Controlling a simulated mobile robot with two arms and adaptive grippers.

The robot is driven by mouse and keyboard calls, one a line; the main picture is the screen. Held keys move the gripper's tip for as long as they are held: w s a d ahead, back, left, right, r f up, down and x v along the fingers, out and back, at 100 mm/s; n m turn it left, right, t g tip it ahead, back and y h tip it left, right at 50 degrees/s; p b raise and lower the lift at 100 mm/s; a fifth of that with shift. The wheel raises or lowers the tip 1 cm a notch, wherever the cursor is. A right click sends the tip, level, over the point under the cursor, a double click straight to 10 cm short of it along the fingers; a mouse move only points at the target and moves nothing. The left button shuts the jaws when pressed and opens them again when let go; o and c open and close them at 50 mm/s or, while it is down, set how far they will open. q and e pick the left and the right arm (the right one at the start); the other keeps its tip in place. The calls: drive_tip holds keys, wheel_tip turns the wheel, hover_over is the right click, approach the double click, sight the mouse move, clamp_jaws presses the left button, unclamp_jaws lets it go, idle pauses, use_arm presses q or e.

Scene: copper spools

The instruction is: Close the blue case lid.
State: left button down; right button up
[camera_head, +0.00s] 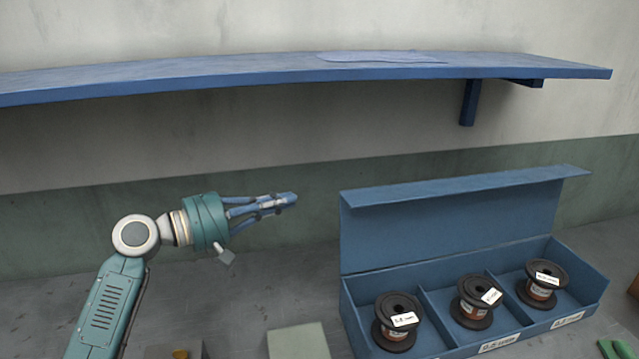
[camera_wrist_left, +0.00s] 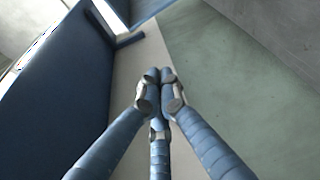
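The blue case (camera_head: 352,318) stands on the grey surface at the right, in the head view. Its lid (camera_head: 450,225) is open, raised upright along the back, with its top flap folded forward. Three black spools with copper-coloured cores, the left (camera_head: 397,322), middle (camera_head: 474,300) and right (camera_head: 541,283), stand in separate compartments. My left gripper (camera_head: 287,200) is left of the lid, apart from it, pointing right. In the left wrist view its fingertips (camera_wrist_left: 160,78) are together with nothing between them. My right gripper is not in view.
A blue wall shelf (camera_head: 270,72) with a bracket (camera_head: 469,102) hangs above. A pale green block (camera_head: 297,341) lies left of the case. A green item (camera_head: 614,349) and a brown object (camera_head: 634,288) sit at the right. The space between gripper and lid is clear.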

use_arm(q)
drive_tip(key=d+p, duration=0.5)
drive_tip(key=d, duration=0.4)
drive_tip(key=shift+d+r, duration=0.2)
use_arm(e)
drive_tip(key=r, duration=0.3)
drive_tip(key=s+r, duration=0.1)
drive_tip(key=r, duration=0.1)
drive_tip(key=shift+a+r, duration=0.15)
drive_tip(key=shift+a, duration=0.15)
use_arm(q)
drive_tip(key=shift+w, duration=0.1)
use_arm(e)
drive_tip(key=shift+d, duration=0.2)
